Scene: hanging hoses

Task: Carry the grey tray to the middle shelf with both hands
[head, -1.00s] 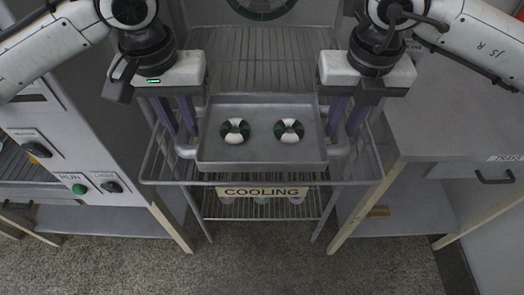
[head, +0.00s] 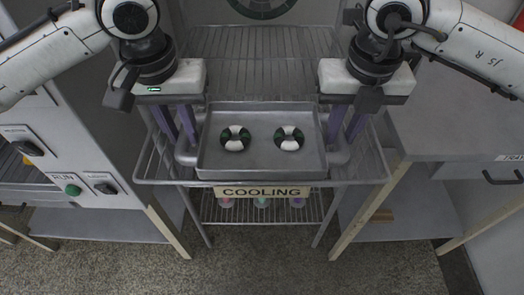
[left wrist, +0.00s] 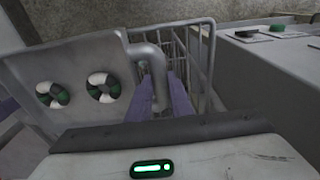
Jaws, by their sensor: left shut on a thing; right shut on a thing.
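The grey tray (head: 261,166) is in the middle of the head view, held level between my two grippers. Two green-and-white rings (head: 235,138) (head: 289,138) lie on it, apart from each other. My left gripper (head: 187,150) is shut on the tray's left handle, and my right gripper (head: 337,150) is shut on its right handle. In the left wrist view the tray (left wrist: 72,70) shows at left with both rings, and the purple fingers of my left gripper (left wrist: 165,98) are at its bent handle.
A wire rack labelled COOLING (head: 262,192) stands below and around the tray, with several coloured items on a lower shelf. A wire shelf (head: 262,70) lies behind. A panel with knobs and a green button (head: 72,190) is at left, a grey counter (head: 450,120) at right.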

